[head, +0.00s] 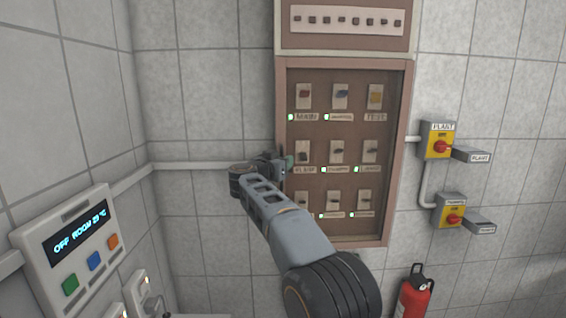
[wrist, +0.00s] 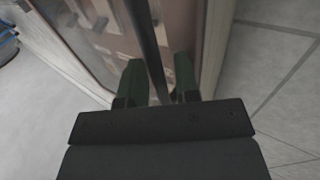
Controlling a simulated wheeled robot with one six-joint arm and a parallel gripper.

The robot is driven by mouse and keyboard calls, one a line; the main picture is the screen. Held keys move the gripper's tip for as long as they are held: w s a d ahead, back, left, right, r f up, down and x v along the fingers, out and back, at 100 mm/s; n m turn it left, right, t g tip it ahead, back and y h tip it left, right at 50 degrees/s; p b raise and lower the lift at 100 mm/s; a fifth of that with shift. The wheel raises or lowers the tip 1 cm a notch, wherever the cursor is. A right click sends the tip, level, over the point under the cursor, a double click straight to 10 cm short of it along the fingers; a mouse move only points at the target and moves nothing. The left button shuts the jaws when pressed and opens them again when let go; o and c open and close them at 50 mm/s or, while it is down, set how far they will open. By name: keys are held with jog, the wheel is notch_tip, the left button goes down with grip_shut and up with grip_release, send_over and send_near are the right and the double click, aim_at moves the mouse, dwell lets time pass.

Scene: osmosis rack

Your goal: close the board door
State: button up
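The board door (head: 397,150) is a brown-pink frame with a dark see-through pane, over the rows of switches. It looks nearly in line with the cabinet; I cannot tell whether a small gap stays. My gripper (head: 284,163) is at the door's left edge, about mid-height, and partly hides that edge. In the wrist view, my gripper (wrist: 160,78) has its two dark green fingers apart, one on each side of a thin dark upright bar (wrist: 146,35), which looks like the door handle. A narrow space shows beside the bar; firm contact is not visible.
A control box (head: 75,240) with a lit display is on the left wall. Yellow isolator switches (head: 438,140) with small grey labelled boxes stand to the right of the board. A red fire extinguisher (head: 414,295) is at the lower right. A pipe (head: 195,166) runs along the wall.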

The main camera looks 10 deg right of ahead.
jog(key=shift+a+f, duration=0.3)
jog(key=shift+f, duration=0.1)
jog(key=b+v, duration=0.4)
jog(key=v, duration=0.9)
jog(key=shift+s+r, duration=0.35)
jog(key=shift+s, duration=0.05)
